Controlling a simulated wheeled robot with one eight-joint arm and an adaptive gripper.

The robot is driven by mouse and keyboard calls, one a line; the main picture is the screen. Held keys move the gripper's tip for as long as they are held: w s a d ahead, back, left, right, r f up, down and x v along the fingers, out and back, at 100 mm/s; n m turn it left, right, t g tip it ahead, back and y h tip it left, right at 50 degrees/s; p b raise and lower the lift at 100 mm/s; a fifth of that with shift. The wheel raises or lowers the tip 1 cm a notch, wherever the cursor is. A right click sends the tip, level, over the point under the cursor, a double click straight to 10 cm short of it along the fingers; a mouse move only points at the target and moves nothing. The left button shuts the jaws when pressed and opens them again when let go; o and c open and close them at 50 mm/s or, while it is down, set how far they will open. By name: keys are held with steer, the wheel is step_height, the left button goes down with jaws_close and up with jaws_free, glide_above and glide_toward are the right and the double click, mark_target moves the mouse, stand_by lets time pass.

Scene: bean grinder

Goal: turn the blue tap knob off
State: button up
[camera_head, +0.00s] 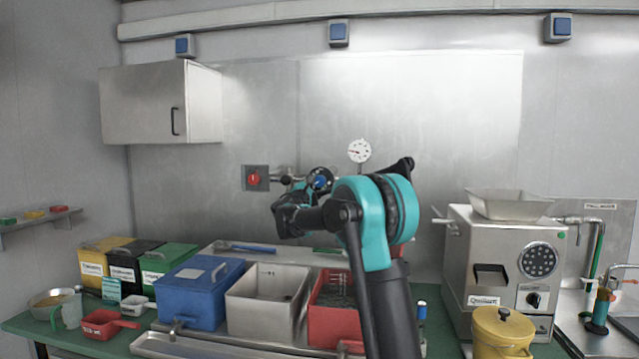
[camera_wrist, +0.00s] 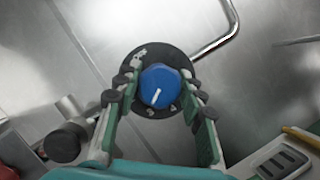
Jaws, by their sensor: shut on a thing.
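The blue tap knob (camera_wrist: 160,87) shows in the wrist view, with a white pointer line, on a round black dial plate (camera_wrist: 147,60). The pointer line slants down and to the left. My gripper (camera_wrist: 158,88) has one finger on each side of the knob, its dark pads close against the knob's sides, and is shut on it. In the head view my arm stands in front of the wall pipework, and my gripper's fingers cannot be made out. A small blue spot beside my arm there may be the knob, but I cannot tell surely.
A red knob (camera_head: 254,179) is on the wall left of my arm, and a round gauge (camera_head: 359,151) is above it. A bent metal pipe (camera_wrist: 213,43) runs beside the knob. A blue bin (camera_head: 200,292), a grey bin (camera_head: 262,306) and a red bin (camera_head: 330,322) stand below.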

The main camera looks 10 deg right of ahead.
steer(key=m+g, duration=0.1)
steer(key=m, duration=0.2)
steer(key=m+g, duration=0.1)
steer(key=m, duration=0.3)
steer(key=shift+g+h, duration=0.3)
steer(key=shift+g, duration=0.1)
steer(key=m+g, duration=0.1)
steer(key=m, duration=0.2)
steer(key=m+g+y, duration=0.1)
steer(key=m, duration=0.2)
steer(key=shift+f+y, duration=0.1)
steer(key=shift+y, duration=0.2)
steer(key=m+y, duration=0.1)
steer(key=m, duration=0.1)
steer(key=m+y, duration=0.1)
steer(key=m, duration=0.2)
steer(key=shift+g+y, duration=0.3)
steer(key=shift+y, duration=0.1)
steer(key=m+y, duration=0.2)
steer(key=m, duration=0.1)
steer(key=shift+f+m, duration=0.1)
steer(key=shift+m, duration=0.2)
steer(key=o, duration=1.2)
